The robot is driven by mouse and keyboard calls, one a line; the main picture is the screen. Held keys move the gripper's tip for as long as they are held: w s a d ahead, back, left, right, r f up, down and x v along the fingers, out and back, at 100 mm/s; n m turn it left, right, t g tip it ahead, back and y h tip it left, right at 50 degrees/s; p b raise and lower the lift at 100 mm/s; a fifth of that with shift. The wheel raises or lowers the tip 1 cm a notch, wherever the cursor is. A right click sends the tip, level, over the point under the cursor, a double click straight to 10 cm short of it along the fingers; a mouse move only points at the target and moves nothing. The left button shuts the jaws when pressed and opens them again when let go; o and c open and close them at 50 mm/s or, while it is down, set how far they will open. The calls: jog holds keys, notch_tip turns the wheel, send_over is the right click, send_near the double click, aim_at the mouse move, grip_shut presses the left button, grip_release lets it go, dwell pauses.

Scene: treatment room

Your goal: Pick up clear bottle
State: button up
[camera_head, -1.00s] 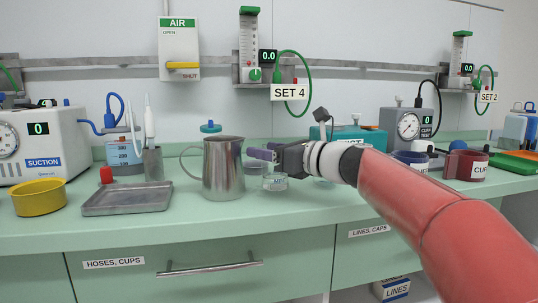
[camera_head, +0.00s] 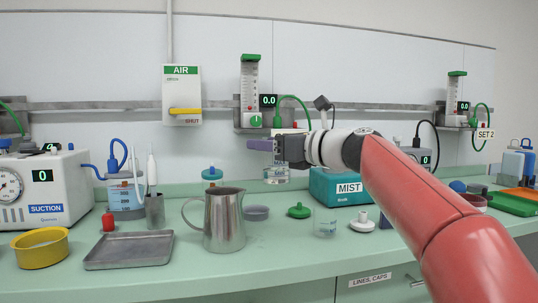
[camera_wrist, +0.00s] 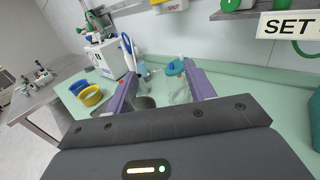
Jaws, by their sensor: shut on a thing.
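My gripper (camera_head: 262,145) is shut on a clear bottle (camera_head: 276,176) and holds it in the air above the counter. The bottle hangs upright below the fingers, with a pale label on its front, and its upper part is hidden by the gripper. In the wrist view, the two purple fingers of my gripper (camera_wrist: 160,88) stand on either side of a see-through shape, whose outline is hard to make out.
A metal jug (camera_head: 224,222) stands below and left of the bottle. A clear cup (camera_head: 325,222), a green cap (camera_head: 299,211) and a teal MIST box (camera_head: 345,187) are to the right. A steel tray (camera_head: 128,251) and yellow bowl (camera_head: 40,250) sit left.

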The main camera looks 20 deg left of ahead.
notch_tip(320, 180, up, 6)
dwell(0.6)
jog(key=shift+r, duration=0.1)
dwell(0.9)
